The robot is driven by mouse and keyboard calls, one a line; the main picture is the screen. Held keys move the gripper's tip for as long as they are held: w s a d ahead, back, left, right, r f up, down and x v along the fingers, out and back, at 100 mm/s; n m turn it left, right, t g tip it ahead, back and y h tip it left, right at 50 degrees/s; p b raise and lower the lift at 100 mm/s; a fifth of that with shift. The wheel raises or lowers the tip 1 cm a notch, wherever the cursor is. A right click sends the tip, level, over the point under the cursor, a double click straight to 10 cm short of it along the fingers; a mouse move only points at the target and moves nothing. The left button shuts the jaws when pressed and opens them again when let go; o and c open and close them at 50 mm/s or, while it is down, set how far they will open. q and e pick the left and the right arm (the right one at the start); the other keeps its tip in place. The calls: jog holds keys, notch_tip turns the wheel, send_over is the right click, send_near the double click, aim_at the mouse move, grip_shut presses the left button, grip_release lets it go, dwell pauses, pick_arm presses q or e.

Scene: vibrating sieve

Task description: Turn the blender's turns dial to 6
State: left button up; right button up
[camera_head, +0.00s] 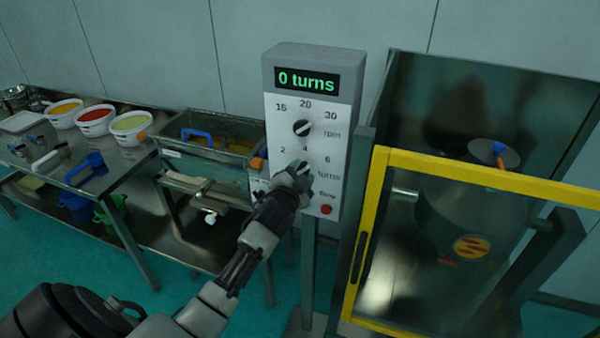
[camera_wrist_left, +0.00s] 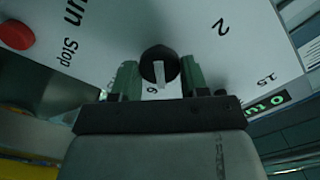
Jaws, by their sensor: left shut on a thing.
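The control box (camera_head: 285,200) has a white face and a display (camera_head: 307,81) reading "0 turns". Its lower turns dial, marked 2, 4 and 6, is mostly covered by my left gripper (camera_head: 301,174) in the head view. In the left wrist view the dark round dial (camera_wrist_left: 158,62) sits between the two green fingers of my left gripper (camera_wrist_left: 158,78), which is shut on it. The dial's white pointer line faces toward my palm, beside a partly hidden mark. The numeral 2 shows at upper right there. My right gripper is not in view.
The rpm dial (camera_head: 302,128) is above my gripper and a red button (camera_head: 326,210) just below. A yellow-framed guard (camera_head: 377,200) stands close on the right. At left are a sieve tray (camera_head: 208,159) and a metal table (camera_head: 120,167) with tubs and scoops.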

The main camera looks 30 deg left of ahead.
pick_arm(q)
jog(key=shift+m, duration=0.4)
jog(key=o, duration=0.9)
jog(key=shift+s, duration=0.1)
jog(key=b+v, duration=0.2)
jog(key=v, duration=0.8)
jog(key=shift+s+b, duration=0.3)
jog(key=shift+b, duration=0.1)
